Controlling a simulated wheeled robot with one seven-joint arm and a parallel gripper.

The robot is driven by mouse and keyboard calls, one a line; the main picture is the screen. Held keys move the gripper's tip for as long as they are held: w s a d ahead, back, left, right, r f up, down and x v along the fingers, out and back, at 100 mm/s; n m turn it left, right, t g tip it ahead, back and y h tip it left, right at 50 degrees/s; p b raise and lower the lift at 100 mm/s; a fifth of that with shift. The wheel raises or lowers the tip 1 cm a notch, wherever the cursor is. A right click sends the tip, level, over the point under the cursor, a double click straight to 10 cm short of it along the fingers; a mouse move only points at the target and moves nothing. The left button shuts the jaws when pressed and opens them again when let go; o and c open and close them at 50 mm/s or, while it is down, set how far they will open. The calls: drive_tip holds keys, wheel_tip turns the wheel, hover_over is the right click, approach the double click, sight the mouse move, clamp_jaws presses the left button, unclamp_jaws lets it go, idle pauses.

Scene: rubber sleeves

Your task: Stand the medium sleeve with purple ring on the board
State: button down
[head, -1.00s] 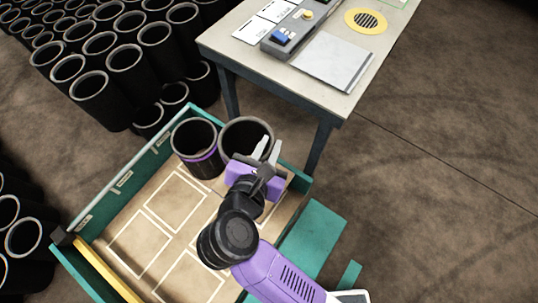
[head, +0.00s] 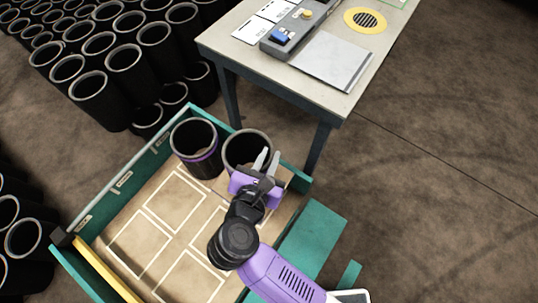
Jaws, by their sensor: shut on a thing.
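My gripper (head: 265,162) is shut on the near right rim of a black sleeve (head: 235,148) with a grey rim. This sleeve is upright at the far right corner of the board (head: 150,232). Its lower part is hidden behind my gripper, so I cannot tell whether it touches the board or has a ring. The board is tan with white outlined rectangles.
Green walls (head: 134,158) edge the board, and a yellow bar (head: 102,273) lies along its near left side. A grey table (head: 330,100) with a control box stands beyond it. Many black sleeves (head: 95,100) stand at the upper left. The outlined spaces nearer me are empty.

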drive_tip(key=shift+f+b, duration=0.3)
drive_tip(key=shift+f, duration=0.1)
drive_tip(key=c, duration=1.3)
unclamp_jaws()
drive_tip(key=shift+c, duration=0.2)
drive_tip(key=shift+s+a+r+p, duration=0.1)
drive_tip(key=shift+r+p, duration=0.45)
drive_tip(key=shift+r, duration=0.2)
drive_tip(key=b+v, duration=0.1)
drive_tip(key=v, duration=1)
drive_tip(key=shift+s+b, duration=0.3)
